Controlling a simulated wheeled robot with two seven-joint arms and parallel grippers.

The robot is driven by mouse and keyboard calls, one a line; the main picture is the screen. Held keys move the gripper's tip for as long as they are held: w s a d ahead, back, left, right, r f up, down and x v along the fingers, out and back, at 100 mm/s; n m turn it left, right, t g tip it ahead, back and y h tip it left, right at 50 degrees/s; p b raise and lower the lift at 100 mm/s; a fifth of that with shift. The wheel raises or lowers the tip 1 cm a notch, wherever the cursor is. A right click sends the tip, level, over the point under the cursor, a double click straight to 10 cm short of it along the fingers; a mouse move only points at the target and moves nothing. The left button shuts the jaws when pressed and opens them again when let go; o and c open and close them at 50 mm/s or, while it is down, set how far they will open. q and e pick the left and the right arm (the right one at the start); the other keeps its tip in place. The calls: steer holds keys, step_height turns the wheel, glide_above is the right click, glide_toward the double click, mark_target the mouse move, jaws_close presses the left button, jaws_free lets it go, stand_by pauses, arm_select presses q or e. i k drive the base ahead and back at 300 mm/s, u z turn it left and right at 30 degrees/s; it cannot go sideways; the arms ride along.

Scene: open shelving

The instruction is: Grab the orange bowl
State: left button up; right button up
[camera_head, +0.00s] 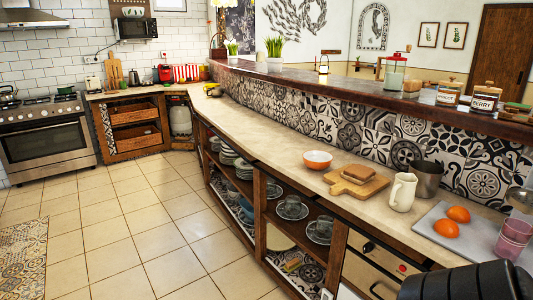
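The orange bowl (317,159) stands upright on the long beige counter (268,148), near its middle. It is orange outside and pale inside, and looks empty. It is just behind and left of a wooden cutting board. Neither of my grippers can be made out in the head view, so their distance from the bowl does not show.
Right of the bowl are the cutting board (356,187) with bread, a white pitcher (402,192), a metal pot (427,179) and a tray with orange round items (446,228). Open shelves with dishes (291,208) lie below.

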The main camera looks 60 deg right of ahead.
mark_target(315, 160)
steer(key=z, duration=0.55)
steer(key=i, duration=1.5)
steer(key=z, duration=1.25)
